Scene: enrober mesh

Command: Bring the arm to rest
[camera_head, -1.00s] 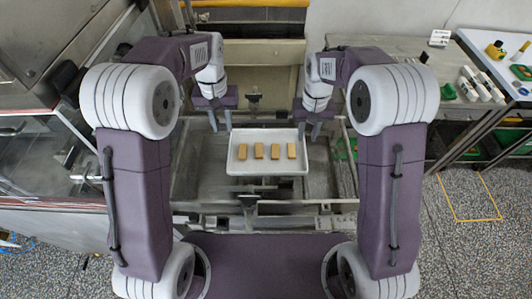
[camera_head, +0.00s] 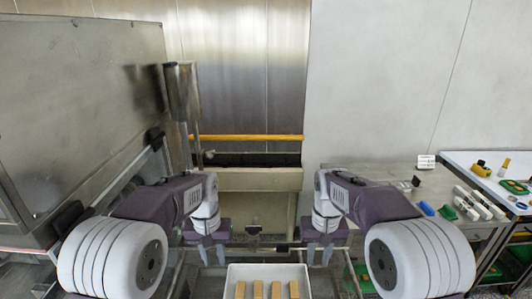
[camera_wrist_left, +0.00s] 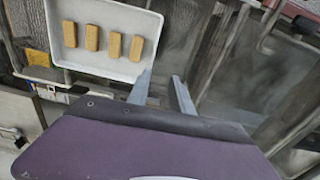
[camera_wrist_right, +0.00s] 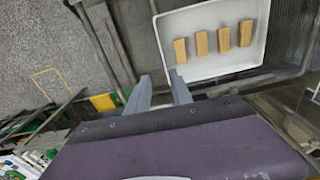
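My left gripper (camera_head: 212,256) hangs at the left of a white tray (camera_head: 233,272), with its fingers apart and nothing between them. In the left wrist view its fingers (camera_wrist_left: 162,88) are open beside the tray's edge. My right gripper (camera_head: 319,256) hangs at the tray's right side, also open and empty. In the right wrist view its fingers (camera_wrist_right: 162,92) stand apart just off the tray's rim (camera_wrist_right: 200,75). Several tan bars (camera_head: 258,290) lie in a row in the tray. The head view cuts off the tray's near part.
A large steel machine (camera_head: 75,110) stands at the left. A grey table (camera_head: 385,180) at the right holds small white blocks (camera_head: 480,203) and a blue item (camera_head: 426,208). A white table (camera_head: 470,160) beyond it carries a yellow item (camera_head: 480,168). A yellow bar (camera_head: 250,138) crosses the back.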

